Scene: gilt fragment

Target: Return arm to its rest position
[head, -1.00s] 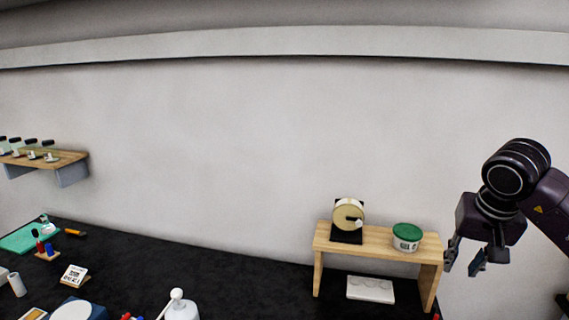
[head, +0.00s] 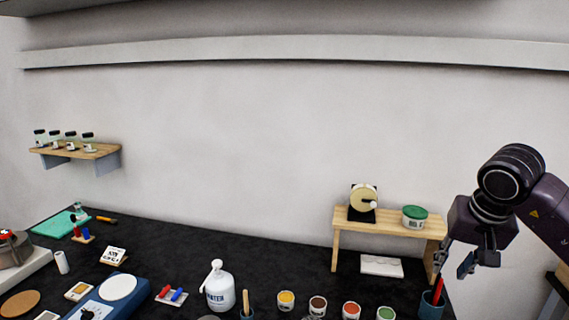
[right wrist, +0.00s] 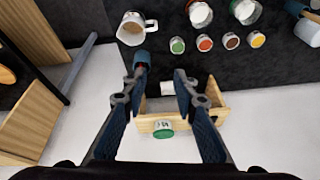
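My right gripper (head: 453,266) hangs in the air at the right of the head view, fingers pointing down. In that picture it overlaps the right end of a small wooden stand (head: 343,221). In the right wrist view the right gripper (right wrist: 160,78) has its two fingers apart with nothing held between them. The stand shows beyond the fingers there. My left gripper is not in view.
A blue cup (head: 428,309) with a red tool shows just below the right fingers. The stand carries a green-lidded tub (head: 414,218). Several paint jars, a white bottle (head: 219,290) and a mug (right wrist: 131,29) are on the black table.

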